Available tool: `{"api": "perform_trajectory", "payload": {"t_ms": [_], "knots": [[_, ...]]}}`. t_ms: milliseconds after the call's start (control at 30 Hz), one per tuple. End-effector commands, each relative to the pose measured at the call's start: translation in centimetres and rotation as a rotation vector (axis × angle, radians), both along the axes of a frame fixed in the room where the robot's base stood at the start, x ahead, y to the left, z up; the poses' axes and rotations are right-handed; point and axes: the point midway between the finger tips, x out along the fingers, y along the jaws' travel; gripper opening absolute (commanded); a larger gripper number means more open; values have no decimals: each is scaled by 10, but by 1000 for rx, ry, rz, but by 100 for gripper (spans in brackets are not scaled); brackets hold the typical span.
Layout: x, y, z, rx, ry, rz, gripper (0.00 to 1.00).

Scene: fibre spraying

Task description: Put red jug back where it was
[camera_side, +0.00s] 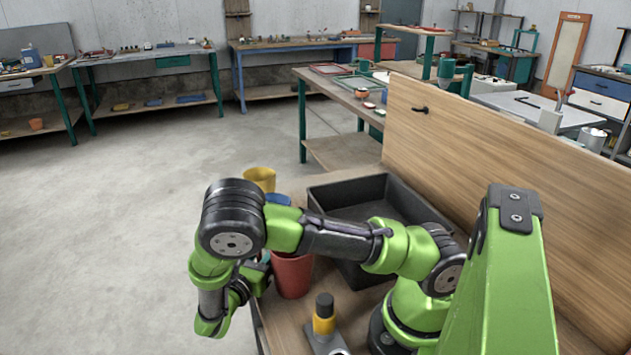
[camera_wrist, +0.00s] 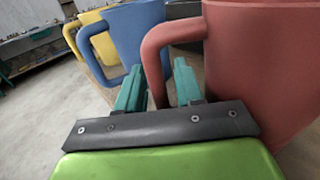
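The red jug (camera_side: 291,276) stands upright on the wooden bench, left of the dark grey tray and partly behind my arm in the side view. In the wrist view the red jug (camera_wrist: 262,75) fills the right side, with its handle (camera_wrist: 153,62) turned towards me. My gripper (camera_wrist: 158,88) is at this handle. Its two teal fingers are apart, one on each side of the handle's lower part, and look clear of it. In the side view my gripper (camera_side: 240,288) is low beside the jug, partly hidden by my wrist.
A blue jug (camera_wrist: 135,35) and a yellow jug (camera_wrist: 93,35) stand in a row beyond the red one. The empty grey tray (camera_side: 345,193) lies to their right. A yellow-banded dark-capped object (camera_side: 324,318) stands near the front. A wooden panel (camera_side: 480,160) rises along the right side.

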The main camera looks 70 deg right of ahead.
Motion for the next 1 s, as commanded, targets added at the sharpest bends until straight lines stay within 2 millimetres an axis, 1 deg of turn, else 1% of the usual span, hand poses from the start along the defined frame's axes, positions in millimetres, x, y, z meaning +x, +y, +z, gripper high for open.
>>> {"api": "perform_trajectory", "payload": {"t_ms": [367, 433, 567, 800, 900, 1000], "knots": [[0, 0, 3, 0, 0, -1, 44], [0, 6, 3, 0, 0, 2, 44], [-1, 29, 3, 0, -2, 4, 44], [-4, 82, 3, 0, -1, 6, 44], [-5, 99, 2, 0, -2, 3, 44], [-6, 111, 3, -1, -2, 3, 44]]}}
